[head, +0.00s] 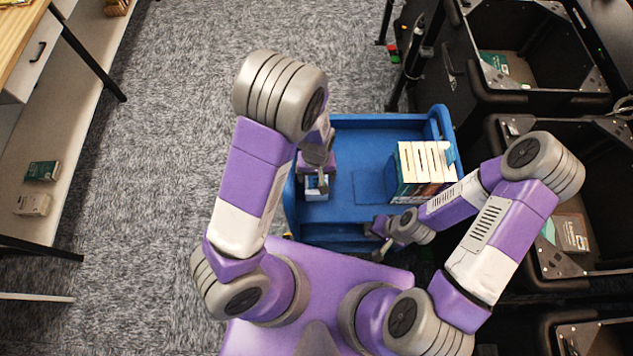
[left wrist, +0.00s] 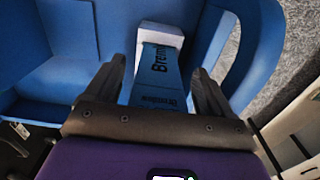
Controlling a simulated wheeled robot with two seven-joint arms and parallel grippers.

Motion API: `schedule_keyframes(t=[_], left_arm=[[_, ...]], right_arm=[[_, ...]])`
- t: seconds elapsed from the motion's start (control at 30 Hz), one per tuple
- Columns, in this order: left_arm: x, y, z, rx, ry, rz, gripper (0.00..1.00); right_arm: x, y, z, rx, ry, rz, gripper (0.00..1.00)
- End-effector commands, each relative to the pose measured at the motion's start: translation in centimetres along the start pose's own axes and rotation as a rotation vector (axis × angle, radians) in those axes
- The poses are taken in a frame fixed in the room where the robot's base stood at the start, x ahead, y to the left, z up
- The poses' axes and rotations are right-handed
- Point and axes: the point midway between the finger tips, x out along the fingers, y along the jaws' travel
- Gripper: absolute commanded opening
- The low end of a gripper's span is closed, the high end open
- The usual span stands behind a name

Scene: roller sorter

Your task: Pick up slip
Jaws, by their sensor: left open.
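A blue piece with a white end and dark lettering that starts "Brem" (left wrist: 158,72) lies in the blue tray in the left wrist view. I cannot tell whether it is the slip or a small box. In the head view it shows as a small blue and white thing (head: 316,194), partly hidden under my left gripper (head: 321,184). My left gripper's fingers (left wrist: 160,88) are open, one on each side of it, with gaps showing. My right gripper (head: 381,240) is by the tray's near right edge; its jaws are too small to read.
The blue tray (head: 370,122) has raised walls. A row of upright white and teal boxes (head: 422,165) stands at its right. Black bins (head: 530,45) line the right side. A shelf (head: 60,150) with small boxes is at the left. Carpet between is clear.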

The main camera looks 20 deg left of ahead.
Motion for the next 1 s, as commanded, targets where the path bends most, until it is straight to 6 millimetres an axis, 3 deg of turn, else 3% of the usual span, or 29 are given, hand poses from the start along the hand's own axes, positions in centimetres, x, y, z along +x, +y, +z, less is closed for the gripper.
schedule_keyframes(t=[0.23,0.57,0.83,1.0], left_arm=[[0.2,0.0,-0.1,0.0,0.001,0.001,0.83],[0.1,0.0,-0.1,0.0,0.001,0.001,0.33],[-0.1,0.1,-0.1,0.001,0.002,0.002,0.33],[-2.5,0.1,-0.1,0.003,0.006,0.004,0.33]], right_arm=[[0.0,0.0,0.0,0.0,0.0,0.0,0.0],[0.0,0.0,0.0,0.0,0.0,0.0,0.0],[-0.1,0.0,0.0,0.0,0.0,0.0,0.0],[-0.5,-0.2,0.0,0.0,0.0,0.0,0.0]])
